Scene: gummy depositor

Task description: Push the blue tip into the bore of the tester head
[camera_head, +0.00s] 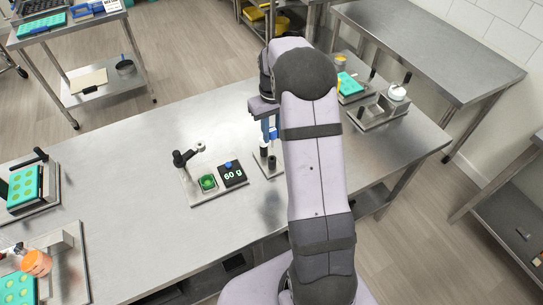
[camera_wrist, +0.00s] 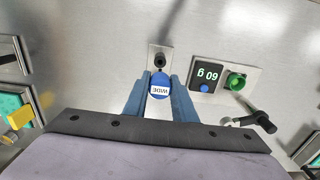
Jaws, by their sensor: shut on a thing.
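My gripper (camera_wrist: 160,88) is shut on the blue tip (camera_wrist: 160,78), which carries a white "WIDE" label. In the head view the gripper (camera_head: 269,135) is above a small metal plate (camera_head: 262,174) with a dark post (camera_head: 272,162). The post (camera_wrist: 160,61) shows just beyond the tip in the wrist view; I cannot tell whether they touch. The tester stands to the left in the head view: a black arm with a pale grey end, seemingly the tester head (camera_head: 199,147), over a plate with a green cup (camera_head: 208,182) and a "60 g" display (camera_head: 232,173). The head's bore is not clear.
The steel table (camera_head: 130,160) is bare around the tester. Teal mould trays (camera_head: 25,185) and an orange cup (camera_head: 36,262) stand at the left. Another fixture with a white-topped vessel (camera_head: 397,91) stands at the right, beyond my arm. My arm hides part of the table.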

